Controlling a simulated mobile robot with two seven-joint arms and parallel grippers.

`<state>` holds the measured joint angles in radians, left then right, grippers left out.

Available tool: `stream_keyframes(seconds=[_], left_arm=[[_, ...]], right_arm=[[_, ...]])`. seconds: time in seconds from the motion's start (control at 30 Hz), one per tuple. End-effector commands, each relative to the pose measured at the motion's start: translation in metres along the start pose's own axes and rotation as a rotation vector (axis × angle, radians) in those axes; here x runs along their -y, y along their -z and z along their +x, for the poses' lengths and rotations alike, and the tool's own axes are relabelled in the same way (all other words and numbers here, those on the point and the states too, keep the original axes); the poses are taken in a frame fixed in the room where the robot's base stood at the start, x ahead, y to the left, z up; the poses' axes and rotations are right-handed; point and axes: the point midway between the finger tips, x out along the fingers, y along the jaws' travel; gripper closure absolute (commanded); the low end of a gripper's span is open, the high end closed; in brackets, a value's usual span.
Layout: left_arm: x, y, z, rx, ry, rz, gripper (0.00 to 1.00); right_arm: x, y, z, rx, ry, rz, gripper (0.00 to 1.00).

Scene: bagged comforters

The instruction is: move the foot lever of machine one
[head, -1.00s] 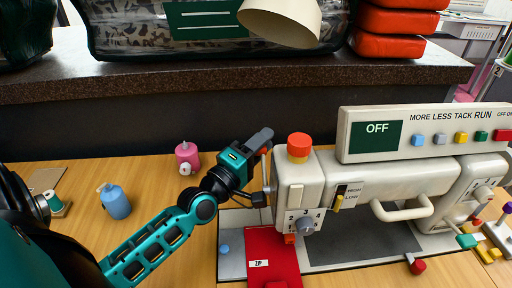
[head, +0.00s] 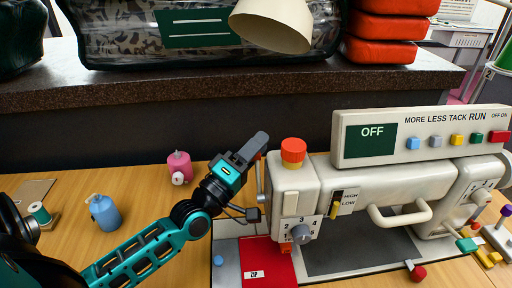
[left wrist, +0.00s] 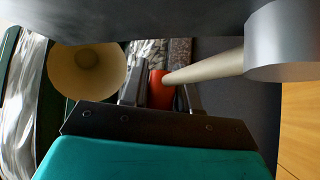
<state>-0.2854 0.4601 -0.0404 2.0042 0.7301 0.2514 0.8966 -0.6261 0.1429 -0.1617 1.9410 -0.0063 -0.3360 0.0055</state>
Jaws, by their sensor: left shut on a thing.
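The white sewing machine (head: 395,185) stands on the wooden table with an OFF display on top. A thin pale lever (head: 260,180) with a red tip is at the left end of its head. My left gripper (head: 254,148) is at the top of this lever. In the left wrist view, the red tip (left wrist: 158,90) sits between the fingers of my left gripper (left wrist: 160,92), which are shut on it. The lever's rod (left wrist: 205,68) runs from the tip to a grey cylinder. The fingers partly hide the tip. My right gripper is not in view.
An orange cap (head: 293,151) stands on the machine head close to my left gripper. A pink bottle (head: 180,167), a blue bottle (head: 104,212) and a green spool (head: 40,213) stand to the left. A dark ledge (head: 150,92) with bagged comforters runs behind. A red cloth (head: 265,255) lies below the head.

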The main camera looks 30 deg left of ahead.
Motion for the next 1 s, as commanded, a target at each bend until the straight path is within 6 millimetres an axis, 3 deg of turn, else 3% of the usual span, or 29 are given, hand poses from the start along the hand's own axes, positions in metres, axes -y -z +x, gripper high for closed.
stream_keyframes(seconds=[0.2, 0.57, 1.0], left_arm=[[-0.005, -0.002, 0.001, 0.001, -0.012, -0.004, 0.51], [-0.002, -0.001, -0.005, 0.001, -0.005, -0.002, 0.50], [-0.001, -0.002, -0.079, 0.004, -0.003, -0.002, 0.50]], right_arm=[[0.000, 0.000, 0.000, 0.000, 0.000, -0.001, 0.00], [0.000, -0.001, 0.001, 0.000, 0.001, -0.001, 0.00], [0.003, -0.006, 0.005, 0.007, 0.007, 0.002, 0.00]])
